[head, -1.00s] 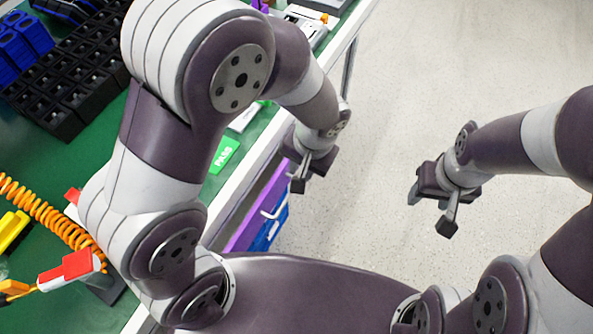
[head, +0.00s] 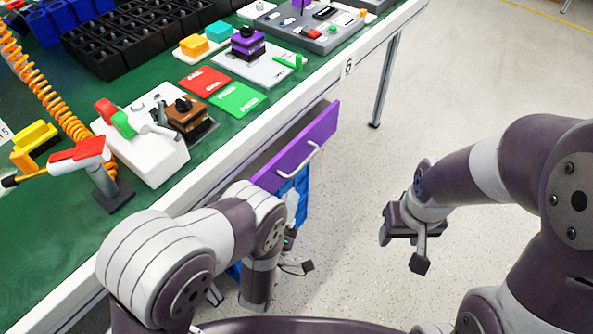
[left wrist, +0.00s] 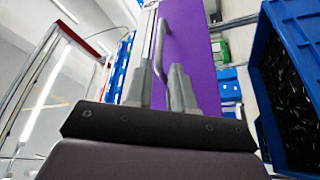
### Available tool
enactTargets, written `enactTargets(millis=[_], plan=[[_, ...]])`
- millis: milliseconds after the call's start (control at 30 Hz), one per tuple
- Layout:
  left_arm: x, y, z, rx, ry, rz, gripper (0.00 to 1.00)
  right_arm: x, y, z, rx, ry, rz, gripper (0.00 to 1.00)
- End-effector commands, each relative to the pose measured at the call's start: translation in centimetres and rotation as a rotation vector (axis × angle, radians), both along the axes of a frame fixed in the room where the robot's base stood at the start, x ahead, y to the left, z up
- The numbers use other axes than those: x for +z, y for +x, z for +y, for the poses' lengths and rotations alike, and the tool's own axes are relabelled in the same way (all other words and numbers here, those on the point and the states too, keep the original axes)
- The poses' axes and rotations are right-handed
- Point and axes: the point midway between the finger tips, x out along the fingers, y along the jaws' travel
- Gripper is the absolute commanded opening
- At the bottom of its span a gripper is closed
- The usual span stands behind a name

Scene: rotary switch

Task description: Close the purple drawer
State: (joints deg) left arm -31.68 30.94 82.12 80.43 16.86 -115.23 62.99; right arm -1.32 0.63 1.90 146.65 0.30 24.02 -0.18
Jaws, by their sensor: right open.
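My left gripper (head: 298,254) is below and in front of the drawer, partly hidden by my own arm. In the left wrist view the purple front (left wrist: 192,45) and handle (left wrist: 163,45) lie beyond my left fingers (left wrist: 161,85), which are apart with nothing clearly held. My right gripper (head: 402,248) is open and empty over the floor at right.
A blue bin (head: 298,195) is below the drawer; a blue bin (left wrist: 297,70) stands at right in the left wrist view. The green-topped table (head: 235,122) carries a white switch box (head: 150,155), coloured cards and black bins. The floor (head: 470,85) right of the table is clear.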

Motion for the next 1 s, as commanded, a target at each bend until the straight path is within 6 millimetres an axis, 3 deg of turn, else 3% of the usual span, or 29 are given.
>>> enactTargets(millis=[200,433,600,900,933,1000], plan=[[0.9,4.6,-1.3,0.0,0.0,-0.001,0.23,-0.8,0.0,0.0,0.0,0.0,0.0,0.53],[1.7,8.3,-2.4,0.0,0.001,0.001,0.23,-1.4,0.0,0.0,0.0,0.0,0.001,0.53],[2.0,9.5,-2.8,-0.001,0.002,0.001,0.23,-1.5,0.0,0.0,0.0,0.0,0.001,0.53],[2.1,9.8,-2.9,-0.002,0.002,0.003,0.23,-1.5,0.0,0.0,0.0,0.0,0.0,0.53],[2.1,9.8,-2.9,-0.002,0.002,0.003,0.2,-1.5,0.0,0.0,0.0,0.0,0.0,0.53],[2.1,9.8,-2.9,-0.002,0.002,0.003,0.0,-1.5,0.0,0.0,0.0,0.0,0.0,0.53]])
